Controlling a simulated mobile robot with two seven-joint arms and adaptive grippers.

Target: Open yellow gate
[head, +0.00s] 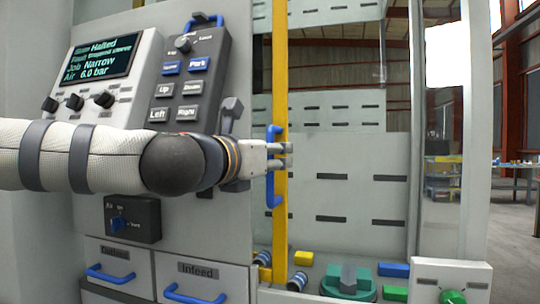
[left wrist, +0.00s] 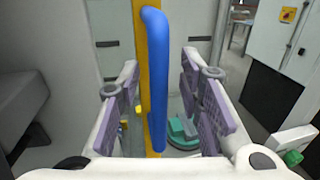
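The yellow gate (head: 280,90) shows as an upright yellow post at the machine opening in the head view. A blue vertical handle (head: 271,190) is fixed to it. My left gripper (head: 288,155) reaches in from the left at the handle's height. In the left wrist view the blue handle (left wrist: 168,85) stands between the two open purple-padded fingers of my left gripper (left wrist: 168,100), with gaps on both sides. The yellow post (left wrist: 142,60) runs behind it. My right gripper is in neither view.
A control panel (head: 195,75) with a screen (head: 103,57) stands left of the gate. Drawers (head: 190,275) with blue handles are below. Inside the machine lie a green fixture (head: 348,282), a blue block (head: 393,269) and yellow blocks. A box with a green knob (head: 452,297) is at right.

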